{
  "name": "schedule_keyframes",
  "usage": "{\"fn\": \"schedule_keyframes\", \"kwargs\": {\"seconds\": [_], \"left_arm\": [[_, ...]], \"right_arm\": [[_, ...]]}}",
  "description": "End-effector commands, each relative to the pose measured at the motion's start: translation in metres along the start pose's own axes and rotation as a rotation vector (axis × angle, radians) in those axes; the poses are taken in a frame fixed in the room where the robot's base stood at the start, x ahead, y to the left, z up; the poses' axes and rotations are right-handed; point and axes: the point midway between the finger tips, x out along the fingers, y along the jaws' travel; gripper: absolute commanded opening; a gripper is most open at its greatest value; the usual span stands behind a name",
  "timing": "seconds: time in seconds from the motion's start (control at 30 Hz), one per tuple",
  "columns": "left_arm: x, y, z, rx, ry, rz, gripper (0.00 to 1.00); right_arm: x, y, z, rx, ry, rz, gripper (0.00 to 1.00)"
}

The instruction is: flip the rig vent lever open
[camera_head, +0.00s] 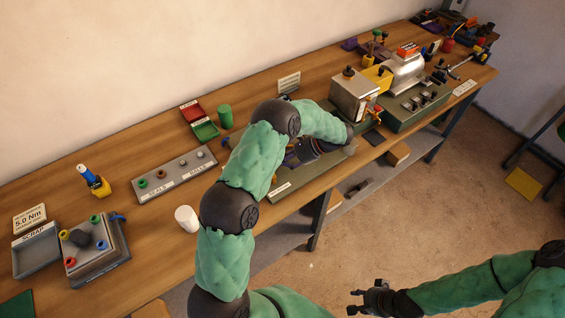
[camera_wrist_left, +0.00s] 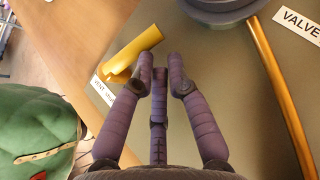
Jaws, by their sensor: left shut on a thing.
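The yellow vent lever (camera_wrist_left: 136,52) is a short tube beside the vent label (camera_wrist_left: 103,92) on the grey rig plate (camera_wrist_left: 215,60) in the left wrist view. My left gripper (camera_wrist_left: 161,64) has its purple fingers drawn close together at the lever, with one fingertip against or just beside it. The exact contact is hard to see. In the head view my left gripper (camera_head: 292,156) is low over the rig, partly hidden by my left arm, and the lever cannot be made out. My right gripper (camera_head: 356,300) hangs empty over the floor, fingers spread.
A copper-coloured pipe (camera_wrist_left: 280,90) and a dark round part stand right of the fingers, near the valve label (camera_wrist_left: 300,22). In the head view a metal box (camera_head: 354,96) stands right of my left wrist, and a white cup (camera_head: 187,218) stands near the bench's front edge.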

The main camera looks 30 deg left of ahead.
Motion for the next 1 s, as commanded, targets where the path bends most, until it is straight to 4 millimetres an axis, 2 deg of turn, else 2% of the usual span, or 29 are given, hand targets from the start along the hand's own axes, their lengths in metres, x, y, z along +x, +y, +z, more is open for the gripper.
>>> {"fn": "schedule_keyframes", "kwargs": {"seconds": [0.13, 0.23, 0.5, 0.7, 1.0], "left_arm": [[-0.002, -0.001, 0.001, 0.000, -0.002, 0.000, 0.00], [-0.010, -0.001, 0.000, -0.002, -0.001, 0.000, 0.00], [-0.050, 0.000, -0.001, -0.001, 0.000, -0.002, 0.00], [-0.072, 0.000, -0.001, 0.000, -0.001, -0.002, 0.00], [-0.081, 0.000, -0.001, 0.000, -0.001, 0.000, 0.00]], "right_arm": [[0.000, 0.000, 0.000, 0.000, 0.000, 0.000, 0.40], [0.000, 0.000, 0.000, 0.000, 0.000, 0.000, 0.40], [0.000, 0.000, 0.000, 0.000, 0.000, 0.000, 0.40], [0.000, 0.000, 0.000, 0.000, 0.000, 0.000, 0.40], [0.000, 0.000, 0.000, 0.000, 0.000, 0.000, 0.40]]}}
